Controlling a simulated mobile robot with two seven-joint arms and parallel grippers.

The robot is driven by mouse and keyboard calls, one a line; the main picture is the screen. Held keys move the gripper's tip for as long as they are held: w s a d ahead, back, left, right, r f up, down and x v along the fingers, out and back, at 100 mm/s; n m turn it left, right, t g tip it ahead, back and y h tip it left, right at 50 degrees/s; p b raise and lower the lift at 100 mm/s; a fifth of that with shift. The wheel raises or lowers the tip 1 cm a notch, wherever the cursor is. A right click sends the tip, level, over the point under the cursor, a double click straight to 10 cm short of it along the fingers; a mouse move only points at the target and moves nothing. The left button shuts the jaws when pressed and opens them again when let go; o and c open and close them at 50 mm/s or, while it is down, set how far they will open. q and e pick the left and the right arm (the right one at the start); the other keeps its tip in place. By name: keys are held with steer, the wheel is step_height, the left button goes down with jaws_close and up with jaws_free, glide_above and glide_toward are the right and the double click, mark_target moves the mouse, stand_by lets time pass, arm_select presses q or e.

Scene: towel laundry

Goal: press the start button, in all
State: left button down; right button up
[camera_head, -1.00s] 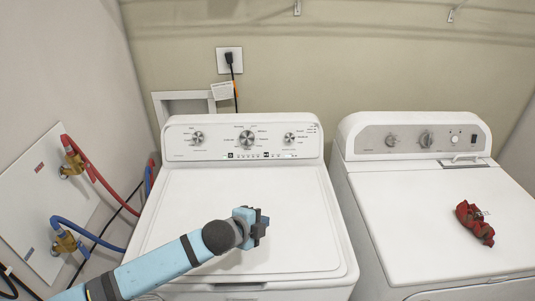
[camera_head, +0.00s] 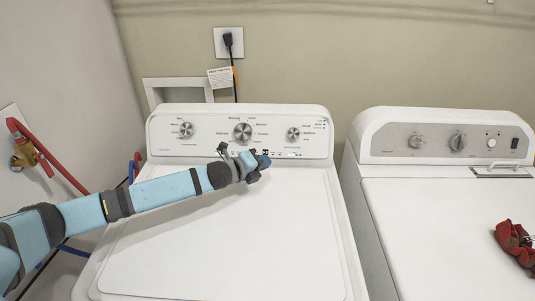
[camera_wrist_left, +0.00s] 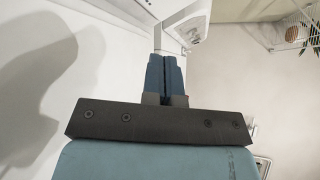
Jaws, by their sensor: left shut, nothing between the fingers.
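I cannot pick out which of these is the start button. My left gripper (camera_head: 262,160) is shut and empty. It is in front of the panel's lower edge, below the middle dial (camera_head: 243,132), and hides part of the row. In the left wrist view its closed fingers (camera_wrist_left: 166,62) point toward the white panel (camera_wrist_left: 186,18); contact cannot be told. My right gripper is not in view.
A second white machine (camera_head: 430,240) stands at the right, with a dark red cloth (camera_head: 515,242) on its top. Red hoses (camera_head: 60,170) and a valve are at the left wall. A power outlet (camera_head: 229,42) is on the back wall.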

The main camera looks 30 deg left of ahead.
mark_target(265, 152)
arm_select(q)
steer(key=shift+w+a+f+b, duration=0.15)
steer(key=shift+w+f+b, duration=0.1)
steer(key=shift+w+b, duration=0.1)
steer(key=w+f, duration=0.1)
steer(key=w+a+b, duration=0.1)
steer(key=w, duration=0.1)
steer(key=w+a+f+b, duration=0.1)
steer(key=w, duration=0.1)
steer(key=shift+w+a+f, duration=0.2)
steer(key=shift+a+f, duration=0.05)
steer(key=shift+f, duration=0.1)
steer(key=shift+w+a+f, duration=0.3)
steer(key=shift+w+f, duration=0.05)
steer(key=shift+w, duration=0.2)
stand_by(1.1)
steer(key=shift+w, duration=0.1)
steer(key=shift+w+a+f, duration=0.1)
steer(key=shift+w+a, duration=0.05)
steer(key=shift+w, duration=0.05)
